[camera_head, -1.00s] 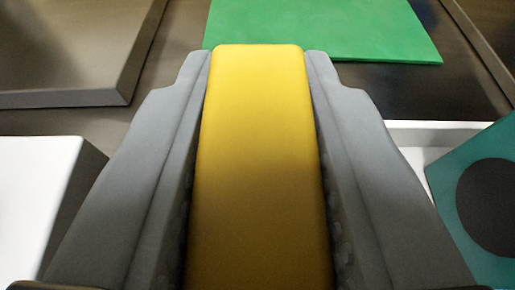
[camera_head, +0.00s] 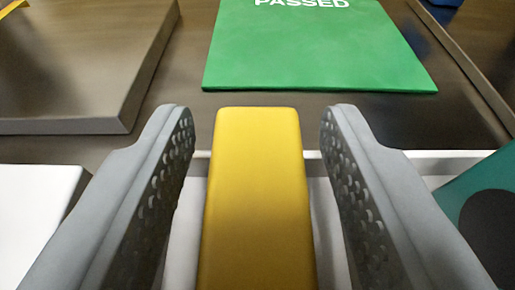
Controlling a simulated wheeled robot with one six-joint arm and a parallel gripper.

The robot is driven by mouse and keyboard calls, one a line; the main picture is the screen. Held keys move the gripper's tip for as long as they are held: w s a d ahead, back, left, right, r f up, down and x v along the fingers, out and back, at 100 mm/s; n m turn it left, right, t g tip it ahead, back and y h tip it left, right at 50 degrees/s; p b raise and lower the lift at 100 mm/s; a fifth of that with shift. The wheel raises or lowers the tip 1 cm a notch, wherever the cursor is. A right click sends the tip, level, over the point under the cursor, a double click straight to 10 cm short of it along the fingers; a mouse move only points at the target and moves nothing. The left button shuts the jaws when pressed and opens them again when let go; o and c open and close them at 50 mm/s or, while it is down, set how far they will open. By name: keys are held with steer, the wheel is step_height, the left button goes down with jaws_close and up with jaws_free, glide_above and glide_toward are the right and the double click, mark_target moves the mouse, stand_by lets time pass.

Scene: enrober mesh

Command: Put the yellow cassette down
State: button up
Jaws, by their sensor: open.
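The yellow cassette (camera_head: 256,200) is a long block in the lower middle of the view. It stands between the two fingers of my gripper (camera_head: 256,150). The fingers are spread, with a visible gap on each side of the cassette, and their perforated inner pads show. A white surface (camera_head: 322,225) shows on both sides of the cassette, low between the fingers. The underside of the cassette is hidden, so what it touches cannot be seen.
A green mat marked PASSED (camera_head: 315,50) lies ahead on the dark surface. A grey-brown slab (camera_head: 75,75) is at left. A white block (camera_head: 35,215) is at lower left. A teal object with a dark disc (camera_head: 470,200) is at lower right.

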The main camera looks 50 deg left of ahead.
steer(key=v, duration=1.1)
steer(key=shift+s+d+r, duration=0.2)
steer(key=shift+d, duration=0.05)
steer(key=s+d+r+m+t+h, duration=0.2)
steer(key=s+d+r+m+h, duration=0.1)
steer(key=s, duration=0.6)
steer(key=s+d+r+m+t+h, duration=0.3)
steer(key=s+d+r+m+h, duration=0.1)
steer(key=s, duration=0.6)
steer(key=s+d+r+m+t+h, duration=0.3)
steer(key=s+d+r, duration=0.3)
steer(key=s, duration=0.4)
steer(key=shift+r+h, duration=0.3)
steer(key=shift+h, duration=0.5)
